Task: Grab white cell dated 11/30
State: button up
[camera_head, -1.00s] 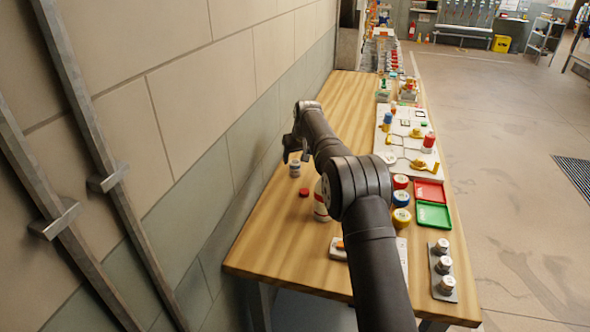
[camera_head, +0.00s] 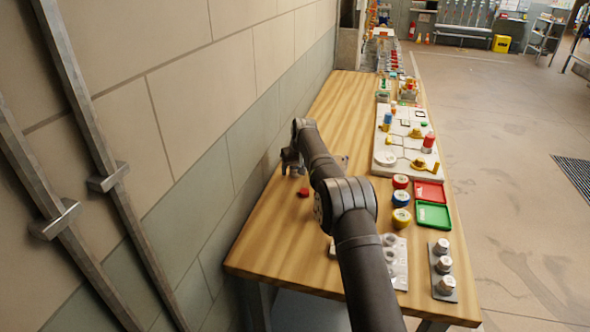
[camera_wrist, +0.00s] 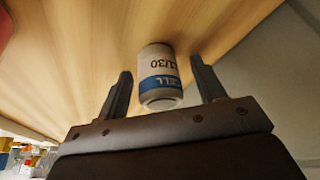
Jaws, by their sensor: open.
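The white cell (camera_wrist: 160,72) has a blue band and a dark label, seen upside down in the wrist view. My gripper (camera_wrist: 160,74) is open, with one finger on each side of the cell and a visible gap to each. Whether the cell stands or lies is hard to tell from this angle. In the head view my gripper (camera_head: 291,161) is low near the wall edge of the wooden table (camera_head: 275,240) and mostly hides the cell.
A small red disc (camera_head: 303,193) lies near my gripper. To the right are a red tray (camera_head: 429,191), a green tray (camera_head: 433,215), several round coloured containers (camera_head: 401,199) and a rack of silver-topped pieces (camera_head: 444,268). The wall (camera_head: 215,170) runs close on the left.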

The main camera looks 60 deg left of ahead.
jog(key=c, duration=1.1)
